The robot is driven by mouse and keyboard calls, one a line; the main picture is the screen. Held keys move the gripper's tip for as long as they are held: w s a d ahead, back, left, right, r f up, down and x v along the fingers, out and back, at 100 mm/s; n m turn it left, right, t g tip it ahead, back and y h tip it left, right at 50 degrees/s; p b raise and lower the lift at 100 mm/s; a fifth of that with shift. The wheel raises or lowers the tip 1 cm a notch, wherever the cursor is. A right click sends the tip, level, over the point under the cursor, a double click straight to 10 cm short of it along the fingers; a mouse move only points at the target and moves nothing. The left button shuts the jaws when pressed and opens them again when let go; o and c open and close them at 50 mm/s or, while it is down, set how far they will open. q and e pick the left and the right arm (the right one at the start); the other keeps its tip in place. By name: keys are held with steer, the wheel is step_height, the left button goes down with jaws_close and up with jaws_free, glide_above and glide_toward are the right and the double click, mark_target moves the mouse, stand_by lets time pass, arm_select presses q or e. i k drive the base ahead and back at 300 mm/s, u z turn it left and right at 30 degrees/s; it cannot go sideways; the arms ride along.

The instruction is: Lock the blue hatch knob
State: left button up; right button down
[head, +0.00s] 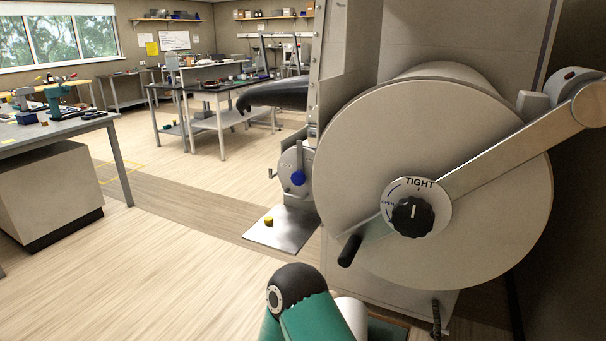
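The blue hatch knob (298,178) is small and sits on a small round grey hatch (290,162) on the cabinet's left side. Its markings are too small to read, so I cannot tell its locked state. Nothing touches the knob. Neither of my grippers is in view. A teal link of my own arm with a dark joint cap shows at the bottom middle, below the large hatch.
A large round hatch (345,130) has a black knob (413,217) on a dial marked TIGHT and a diagonal bar with a black handle (349,250). A metal shelf (290,236) holds a yellow cylinder (269,221). A black glove-like shape (275,95) sticks out leftward.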

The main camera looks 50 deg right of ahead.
mark_target(298, 177)
steer(key=u, duration=1.15)
steer(key=i, duration=1)
steer(key=z, duration=3)
steer(key=k, duration=0.65)
steer(key=z, duration=0.3)
steer(key=i, duration=0.65)
steer(key=z, duration=0.35)
